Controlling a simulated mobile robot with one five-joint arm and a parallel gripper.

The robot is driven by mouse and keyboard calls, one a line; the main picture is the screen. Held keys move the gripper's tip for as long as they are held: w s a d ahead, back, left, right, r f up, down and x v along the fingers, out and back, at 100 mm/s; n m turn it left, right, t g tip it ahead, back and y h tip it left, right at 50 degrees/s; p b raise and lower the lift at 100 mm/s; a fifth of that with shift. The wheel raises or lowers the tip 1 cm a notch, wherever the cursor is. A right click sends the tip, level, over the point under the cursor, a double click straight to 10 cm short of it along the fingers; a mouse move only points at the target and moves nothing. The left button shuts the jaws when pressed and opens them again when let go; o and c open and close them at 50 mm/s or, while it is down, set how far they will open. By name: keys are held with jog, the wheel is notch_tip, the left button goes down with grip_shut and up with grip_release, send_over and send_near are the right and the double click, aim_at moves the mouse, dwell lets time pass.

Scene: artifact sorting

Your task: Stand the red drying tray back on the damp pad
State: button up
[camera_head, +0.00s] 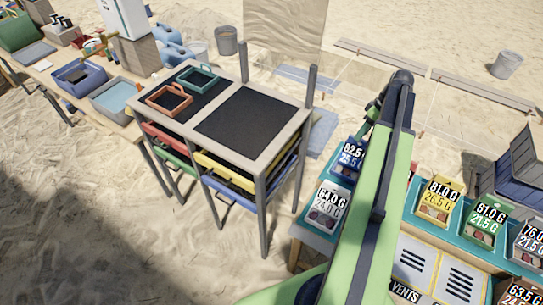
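A small red-orange tray (169,99) with a raised handle sits on the left dark pad (190,103) on top of the wooden rack. A teal tray (198,79) of similar shape sits behind it on the same pad. A second dark pad (247,122) on the right half of the rack top is bare. A red drawer-like tray (164,138) also shows in the rack's left side, below the top. I cannot tell which pad is the damp one. My green arm rises at the right; I cannot make out its gripper or fingers.
Yellow (226,172) and blue (232,191) trays slide under the rack top. Two posts rise at its back. A table with labelled boxes (433,203) stands at the right, partly behind my arm. A bench with tubs (81,76) is at the left. Open sand lies in front.

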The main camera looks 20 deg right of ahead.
jog(key=w+a+m+h, duration=0.1)
jog(key=a, duration=1.3)
jog(key=w+a+m+g+h, duration=0.1)
jog(key=a+m, duration=0.1)
jog(key=a, duration=1.2)
jog(key=w+a+f+m+h, duration=0.1)
jog(key=w+a, duration=0.1)
jog(key=a, duration=1.3)
jog(key=shift+m, duration=0.4)
